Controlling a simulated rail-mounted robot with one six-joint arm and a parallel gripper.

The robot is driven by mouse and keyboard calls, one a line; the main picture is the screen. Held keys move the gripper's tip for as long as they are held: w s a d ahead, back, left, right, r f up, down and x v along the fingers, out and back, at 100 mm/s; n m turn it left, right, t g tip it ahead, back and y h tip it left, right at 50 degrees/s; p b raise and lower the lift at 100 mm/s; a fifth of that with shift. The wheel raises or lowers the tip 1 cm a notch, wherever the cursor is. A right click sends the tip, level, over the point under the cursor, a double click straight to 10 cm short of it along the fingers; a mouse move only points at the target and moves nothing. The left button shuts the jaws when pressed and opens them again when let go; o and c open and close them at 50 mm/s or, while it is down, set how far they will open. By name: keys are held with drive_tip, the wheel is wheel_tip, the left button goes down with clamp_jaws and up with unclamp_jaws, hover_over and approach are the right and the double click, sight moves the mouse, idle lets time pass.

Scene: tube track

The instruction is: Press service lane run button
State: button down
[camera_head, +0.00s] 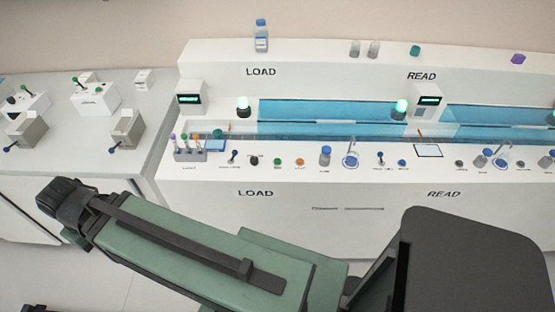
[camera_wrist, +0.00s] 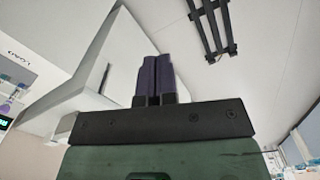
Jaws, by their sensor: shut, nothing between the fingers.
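The LOAD console (camera_head: 215,192) has a row of small controls on its front ledge, among them a black knob (camera_head: 254,160), a green button (camera_head: 277,162) and an orange button (camera_head: 300,162). Their labels are too small to read, so I cannot tell which one is the service lane run button. My gripper (camera_wrist: 153,77) shows in the wrist view with its two dark fingers together and empty, touching no control. In the head view my green arm crosses the lower part, and the fingers are not visible there.
A rack of capped tubes (camera_head: 190,150) stands left of the LOAD controls. A side bench (camera_head: 60,130) holds several lever devices. A dark rail frame (camera_wrist: 212,25) shows in the wrist view.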

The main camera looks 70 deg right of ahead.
drive_tip(key=s+d+f+m+b, duration=0.2)
drive_tip(key=d+m, duration=0.2)
drive_tip(key=d, duration=1)
drive_tip(key=m+t+b, duration=0.5)
drive_tip(key=m+t, duration=0.4)
drive_tip(key=m, duration=1.3)
hover_over(278, 161)
drive_tip(key=shift+r+m, duration=0.3)
drive_tip(key=shift+m, duration=0.1)
drive_tip(key=shift+f, duration=0.15)
wheel_tip(278, 161, down, 9)
drive_tip(key=b, duration=0.8)
drive_tip(key=shift+r, duration=0.2)
drive_tip(key=shift+b, duration=0.3)
